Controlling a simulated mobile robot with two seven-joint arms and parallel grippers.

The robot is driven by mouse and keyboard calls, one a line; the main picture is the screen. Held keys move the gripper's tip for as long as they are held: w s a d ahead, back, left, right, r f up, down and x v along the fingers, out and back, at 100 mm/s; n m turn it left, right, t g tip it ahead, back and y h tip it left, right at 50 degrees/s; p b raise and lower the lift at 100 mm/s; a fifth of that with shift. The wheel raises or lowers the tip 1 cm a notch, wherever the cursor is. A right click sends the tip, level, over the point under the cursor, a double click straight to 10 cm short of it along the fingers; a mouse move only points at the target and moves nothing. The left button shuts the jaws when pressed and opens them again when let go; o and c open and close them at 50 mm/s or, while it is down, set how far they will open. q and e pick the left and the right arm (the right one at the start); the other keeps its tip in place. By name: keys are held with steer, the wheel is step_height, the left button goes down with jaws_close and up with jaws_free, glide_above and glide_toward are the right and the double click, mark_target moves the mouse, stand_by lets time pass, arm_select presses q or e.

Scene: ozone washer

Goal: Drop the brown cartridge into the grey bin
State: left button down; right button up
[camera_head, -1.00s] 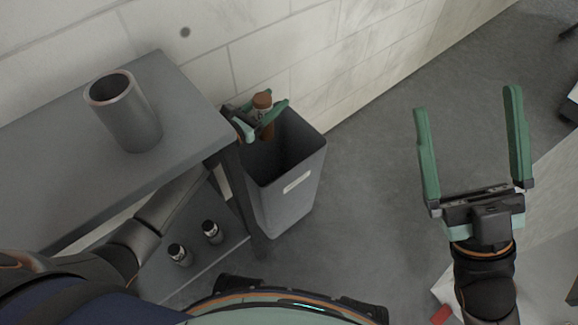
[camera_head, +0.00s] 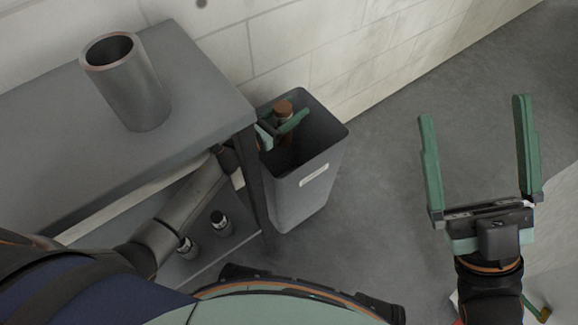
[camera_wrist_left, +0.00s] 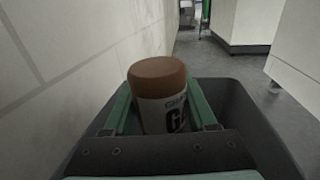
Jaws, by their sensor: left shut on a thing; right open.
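The brown cartridge (camera_head: 284,110) has a brown cap and a white label with dark letters. My left gripper (camera_head: 283,127) is shut on it and holds it upright at the mouth of the grey bin (camera_head: 301,196). In the left wrist view the cartridge (camera_wrist_left: 158,84) stands between the green fingers, with the bin's rim (camera_wrist_left: 262,125) around and beyond. The cartridge's lower part is hidden. My right gripper (camera_head: 482,150) is open and empty over the floor at the right.
A grey table (camera_head: 190,75) stands left of the bin, with a metal cylinder (camera_head: 130,85) on top. Two small dark bottles (camera_head: 221,223) stand on its lower shelf. A tiled wall (camera_head: 300,45) runs behind the bin. The floor right of the bin is clear.

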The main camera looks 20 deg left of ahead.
arm_select(q)
steer(key=shift+r, duration=0.1)
steer(key=shift+c, duration=0.6)
jaws_free()
steer(key=p+v, duration=0.2)
steer(key=v, duration=1)
steer(key=shift+s+p, duration=0.25)
steer(key=shift+p, duration=0.05)
steer(key=shift+a, duration=0.15)
